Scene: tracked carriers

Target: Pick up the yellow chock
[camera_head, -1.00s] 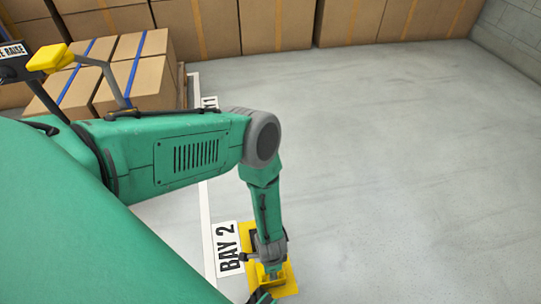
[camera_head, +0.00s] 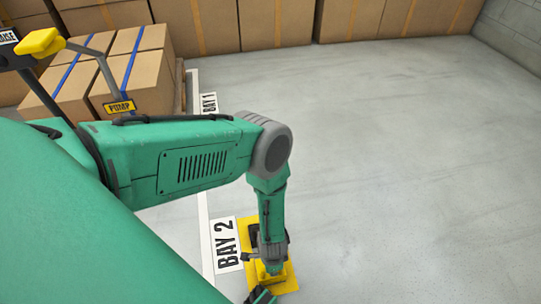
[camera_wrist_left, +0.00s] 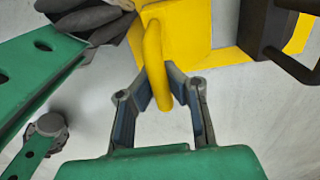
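The yellow chock (camera_wrist_left: 188,28) shows at the top of the left wrist view as a yellow block with an upright loop handle (camera_wrist_left: 157,68). My left gripper (camera_wrist_left: 163,100) has its two fingers apart, one on each side of the handle. Gaps show beside the handle, so the fingers do not look closed on it. In the head view my left gripper (camera_head: 271,268) points down over a yellow plate (camera_head: 286,285) on the floor and largely hides the chock there.
A dark bracket (camera_wrist_left: 266,28) stands close right of the chock. A "BAY 2" floor sign (camera_head: 226,245) is beside the plate. Strapped boxes (camera_head: 135,75) stand behind. The floor at right (camera_head: 400,170) is clear.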

